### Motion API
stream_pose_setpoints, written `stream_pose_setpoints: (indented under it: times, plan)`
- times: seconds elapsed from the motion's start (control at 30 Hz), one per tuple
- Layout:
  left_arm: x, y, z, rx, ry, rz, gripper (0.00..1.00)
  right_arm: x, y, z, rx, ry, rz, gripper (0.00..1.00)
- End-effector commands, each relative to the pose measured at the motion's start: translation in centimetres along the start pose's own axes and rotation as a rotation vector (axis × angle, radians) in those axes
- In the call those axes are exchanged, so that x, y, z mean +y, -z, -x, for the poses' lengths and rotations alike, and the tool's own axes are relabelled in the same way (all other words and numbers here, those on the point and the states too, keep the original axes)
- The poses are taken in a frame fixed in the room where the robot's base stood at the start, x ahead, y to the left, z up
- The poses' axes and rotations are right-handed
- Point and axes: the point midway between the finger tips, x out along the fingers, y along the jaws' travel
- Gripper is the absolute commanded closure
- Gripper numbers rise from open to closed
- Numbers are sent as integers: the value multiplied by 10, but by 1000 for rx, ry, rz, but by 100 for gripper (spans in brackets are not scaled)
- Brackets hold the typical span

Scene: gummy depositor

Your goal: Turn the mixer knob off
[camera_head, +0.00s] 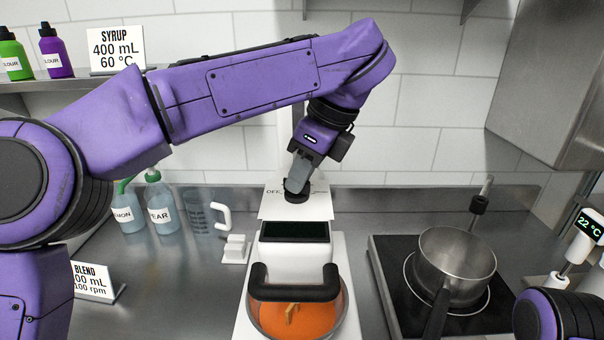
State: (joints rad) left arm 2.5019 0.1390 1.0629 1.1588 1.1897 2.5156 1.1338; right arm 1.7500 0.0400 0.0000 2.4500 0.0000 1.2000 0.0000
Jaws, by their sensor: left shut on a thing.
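The mixer stands at the lower middle of the head view, with a white body (318,207), a dark display, a black handle and a bowl of orange liquid (300,318). The black mixer knob (293,198) sits on top of the body, beside printed letters that are partly covered. My left gripper (296,187) reaches down onto the knob from above and is shut on it. The gripper hides much of the knob, and I cannot read its setting. Part of my right arm shows at the lower right, but its gripper is out of view.
A steel pot (456,262) stands on a black hob (385,262) to the right. Two labelled bottles (161,205) and a measuring jug (198,216) stand at the back left. A blend sign (92,283) is at the front left. A shelf (60,80) holds coloured bottles and a syrup sign.

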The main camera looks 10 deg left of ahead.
Motion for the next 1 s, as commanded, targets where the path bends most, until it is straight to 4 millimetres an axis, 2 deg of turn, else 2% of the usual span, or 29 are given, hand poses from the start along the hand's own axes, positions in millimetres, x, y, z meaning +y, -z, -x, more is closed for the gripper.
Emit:
stream_pose_setpoints:
  times: [0.5,0.53,0.6,0.87,1.0]
  plan:
    - [0,-1,-1,1,-10,20,100,0,0,0,0,0,0,58]
    - [0,-1,-1,1,-10,20,80,0,0,0,0,0,0,58]
    - [0,0,-1,1,-10,20,61,0,0,0,0,0,0,58]
    - [0,0,0,1,-8,17,61,0,0,0,0,0,0,58]
    - [-1,-1,16,-2,-5,18,61,0,2,4,0,0,0,58]
